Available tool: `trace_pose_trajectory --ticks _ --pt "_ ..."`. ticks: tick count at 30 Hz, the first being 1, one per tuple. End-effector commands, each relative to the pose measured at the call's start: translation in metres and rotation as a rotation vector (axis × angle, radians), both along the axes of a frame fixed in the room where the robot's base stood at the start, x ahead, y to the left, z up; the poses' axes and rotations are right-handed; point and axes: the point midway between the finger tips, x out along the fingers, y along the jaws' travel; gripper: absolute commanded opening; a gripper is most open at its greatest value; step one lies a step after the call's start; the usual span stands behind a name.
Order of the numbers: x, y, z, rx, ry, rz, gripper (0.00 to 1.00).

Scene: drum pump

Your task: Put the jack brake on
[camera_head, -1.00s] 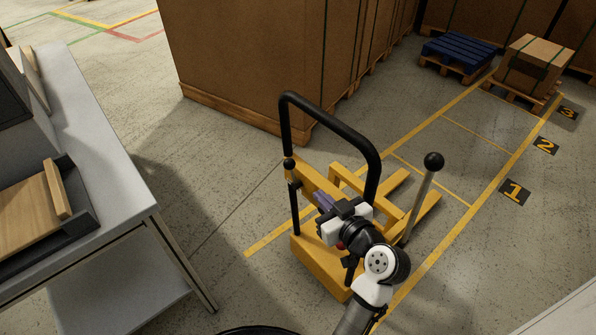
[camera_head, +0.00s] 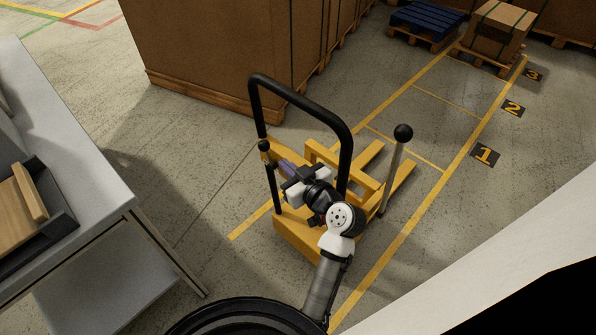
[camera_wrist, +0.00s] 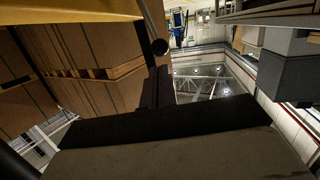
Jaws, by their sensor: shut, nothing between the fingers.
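The yellow pallet jack (camera_head: 300,238) stands on the floor under a tall black loop handle (camera_head: 318,110). In the wrist view the dark fingers (camera_wrist: 158,88) point at a black rod end (camera_wrist: 158,46).
A grey workbench (camera_head: 75,130) with a wooden piece in a dark tray stands at left. Large brown crates (camera_head: 210,50) stand behind the jack. A blue pallet (camera_head: 427,20) and a boxed pallet (camera_head: 498,28) lie at the back right. Floor beside the numbered yellow bays is clear.

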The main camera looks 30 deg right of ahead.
Motion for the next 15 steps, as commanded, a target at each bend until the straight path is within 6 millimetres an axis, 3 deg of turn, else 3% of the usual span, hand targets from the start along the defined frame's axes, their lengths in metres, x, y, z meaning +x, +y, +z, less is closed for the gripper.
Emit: trace_pose_trajectory --ticks 6,15 --pt "0.042 0.007 -0.005 0.000 0.001 0.002 0.00" --pt "0.066 0.010 -0.013 0.000 0.001 -0.001 0.00"
